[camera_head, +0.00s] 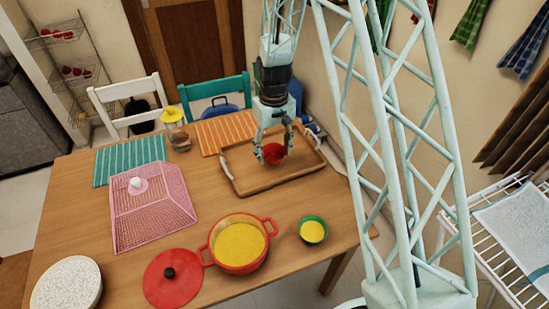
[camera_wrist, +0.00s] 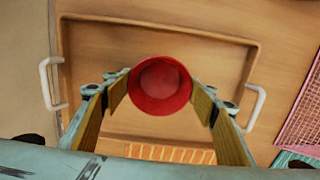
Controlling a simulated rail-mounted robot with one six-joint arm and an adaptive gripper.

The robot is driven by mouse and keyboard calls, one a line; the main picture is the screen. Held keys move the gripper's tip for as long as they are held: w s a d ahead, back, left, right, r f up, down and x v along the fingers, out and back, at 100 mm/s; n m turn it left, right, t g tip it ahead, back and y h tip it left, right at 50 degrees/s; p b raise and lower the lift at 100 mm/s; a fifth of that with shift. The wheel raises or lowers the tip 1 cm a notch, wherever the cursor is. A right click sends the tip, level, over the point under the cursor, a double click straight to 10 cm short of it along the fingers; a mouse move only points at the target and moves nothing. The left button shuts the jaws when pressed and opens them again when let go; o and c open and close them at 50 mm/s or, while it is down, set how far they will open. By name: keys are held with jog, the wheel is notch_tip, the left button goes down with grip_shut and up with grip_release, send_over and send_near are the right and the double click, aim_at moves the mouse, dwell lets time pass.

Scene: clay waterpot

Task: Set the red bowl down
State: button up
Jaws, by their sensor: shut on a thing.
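The red bowl (camera_head: 273,153) is held between the fingertips of my gripper (camera_head: 271,156), over the wooden tray (camera_head: 251,187). In the wrist view the red bowl (camera_wrist: 160,86) sits between the two fingers of my gripper (camera_wrist: 160,92), with its round opening facing the camera. The wooden tray (camera_wrist: 215,60) with white handles lies beneath it. I cannot tell whether the bowl's base touches the tray.
A red pot (camera_head: 239,245) with yellow contents, its red lid (camera_head: 172,278) and a green bowl (camera_head: 313,231) stand in front of the tray. A pink mesh cover (camera_head: 150,208) is at left. An orange striped mat (camera_head: 224,132) lies behind. The tray around the bowl is clear.

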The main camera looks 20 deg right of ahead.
aim_at(274, 156)
dwell(0.3)
jog(key=shift+w+d, duration=0.3)
jog(key=shift+w, duration=0.15)
jog(key=shift+f+b, duration=0.45)
jog(key=shift+f, duration=1.35)
jog(key=shift+f, duration=0.1)
jog(key=o, duration=0.8)
jog(key=shift+o, duration=0.2)
notch_tip(274, 156, up, 12)
jog(key=p, duration=0.2)
